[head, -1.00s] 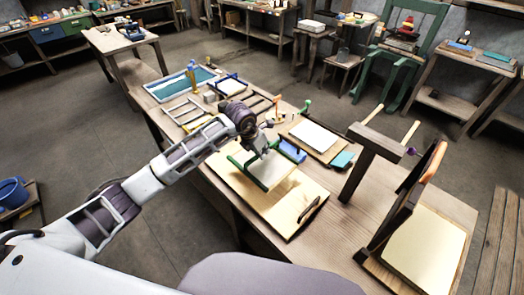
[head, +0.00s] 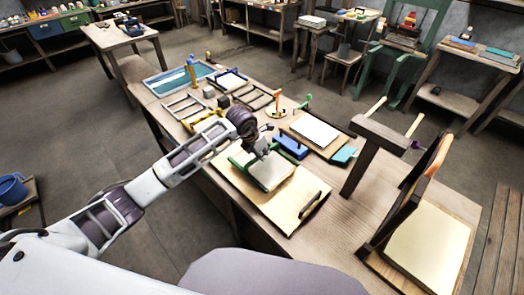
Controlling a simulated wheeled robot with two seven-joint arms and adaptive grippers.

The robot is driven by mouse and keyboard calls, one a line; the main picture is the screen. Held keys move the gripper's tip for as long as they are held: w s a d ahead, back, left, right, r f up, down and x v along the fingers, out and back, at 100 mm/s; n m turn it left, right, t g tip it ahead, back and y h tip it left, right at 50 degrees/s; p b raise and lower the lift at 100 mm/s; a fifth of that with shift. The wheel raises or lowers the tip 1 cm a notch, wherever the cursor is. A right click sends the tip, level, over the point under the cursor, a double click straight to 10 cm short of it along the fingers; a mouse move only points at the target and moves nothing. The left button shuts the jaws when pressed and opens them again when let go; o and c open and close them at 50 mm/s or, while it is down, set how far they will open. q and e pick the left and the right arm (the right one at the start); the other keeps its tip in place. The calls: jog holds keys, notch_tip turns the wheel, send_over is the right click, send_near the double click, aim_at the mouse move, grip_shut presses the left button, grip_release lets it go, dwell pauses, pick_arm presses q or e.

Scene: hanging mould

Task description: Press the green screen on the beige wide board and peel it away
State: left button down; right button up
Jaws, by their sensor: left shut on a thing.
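The green screen (head: 271,173), a pale sheet with a green frame, is over the far left half of the beige wide board (head: 288,209). My left gripper (head: 262,152) is at the screen's far edge and is shut on it. The fingertips are small and partly hidden by the gripper body. I cannot tell whether the screen lies flat on the board or is slightly apart from it. A dark handle (head: 313,203) stands on the board's right side. My right gripper is out of view.
A blue block (head: 290,146) and a board with a white sheet (head: 313,131) lie beyond the screen. Empty wooden frames (head: 183,106) and a blue tray (head: 181,79) are farther back. A wooden post stand (head: 372,150) and an upright hinged frame (head: 408,187) stand on the right.

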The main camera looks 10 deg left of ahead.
aim_at(262, 163)
pick_arm(q)
jog(key=shift+f+b, duration=0.7)
jog(key=shift+f, duration=0.75)
jog(key=c, duration=2.2)
grip_release()
jog(key=shift+f, duration=0.35)
grip_shut()
jog(key=shift+f+b, duration=0.4)
jog(key=shift+b, duration=0.15)
jog(key=shift+f, duration=0.15)
jog(key=shift+s+f, duration=0.1)
